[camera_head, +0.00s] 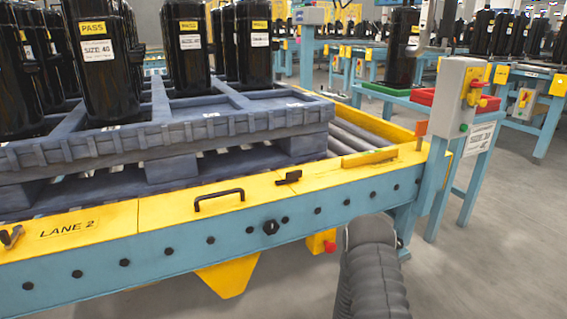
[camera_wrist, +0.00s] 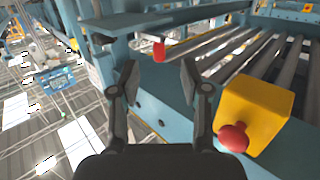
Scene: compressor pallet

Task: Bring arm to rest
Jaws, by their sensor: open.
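My gripper (camera_wrist: 158,80) shows in the wrist view with its two dark fingers apart and nothing between them. Beyond the fingers is the blue steel frame of a conveyor, seen at a steep tilt. In the head view a grey ribbed part of my arm (camera_head: 373,270) rises at the bottom, right of centre, in front of the conveyor's end. My gripper itself is not visible in the head view.
The LANE 2 roller conveyor (camera_head: 240,243) carries a blue-grey pallet (camera_head: 170,133) with black compressors (camera_head: 103,60). A red button on a yellow box (camera_wrist: 252,115) is close right of my gripper. A grey control box (camera_head: 457,95) stands right. Floor at right (camera_head: 510,240) is clear.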

